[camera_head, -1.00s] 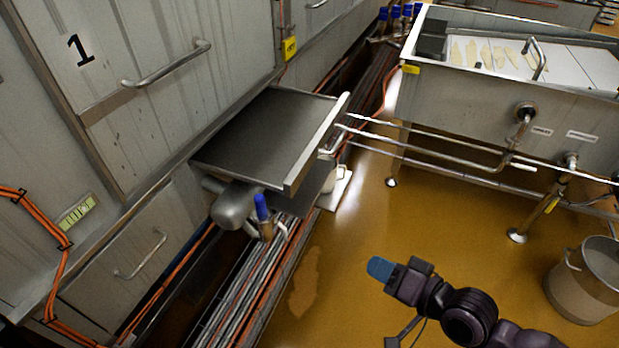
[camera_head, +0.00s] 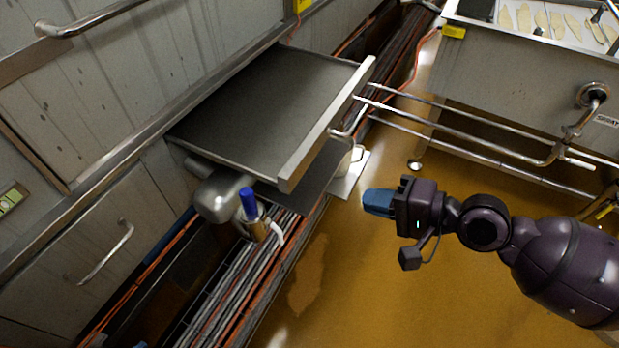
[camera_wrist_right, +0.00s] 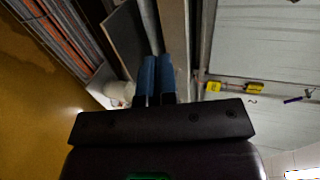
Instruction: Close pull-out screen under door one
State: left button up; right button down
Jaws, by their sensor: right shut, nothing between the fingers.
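The pull-out screen (camera_head: 270,110) is a dark flat metal tray with a raised pale front rim (camera_head: 328,125). It sticks out from the steel cabinet wall (camera_head: 110,110). The door with the horizontal bar handle (camera_head: 95,18) is above it; its number is out of the picture. My right gripper (camera_head: 370,203), with blue fingertips, is to the right of the rim and apart from it, pointing left. Its fingers are together and empty in the right wrist view (camera_wrist_right: 155,78). My left gripper is not recognisable in either view.
A blue-handled valve (camera_head: 250,208) and a rounded metal housing (camera_head: 222,195) sit below the screen. Pipes (camera_head: 470,135) run from near the rim towards a steel vat (camera_head: 520,85) at the right. The yellow floor (camera_head: 350,290) is open in front.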

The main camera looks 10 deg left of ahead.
aim_at(295, 182)
jog(key=x, duration=1.2)
jog(key=shift+s+r+b, duration=0.1)
jog(key=shift+r+b, duration=0.2)
jog(key=shift+r, duration=0.05)
pick_arm(q)
jog(key=shift+s+f, duration=0.2)
jog(key=shift+f, duration=0.1)
pick_arm(e)
jog(key=shift+w+a, duration=0.25)
jog(key=shift+a, duration=0.45)
pick_arm(q)
jog(key=shift+r, duration=0.1)
pick_arm(e)
jog(key=shift+r, duration=0.1)
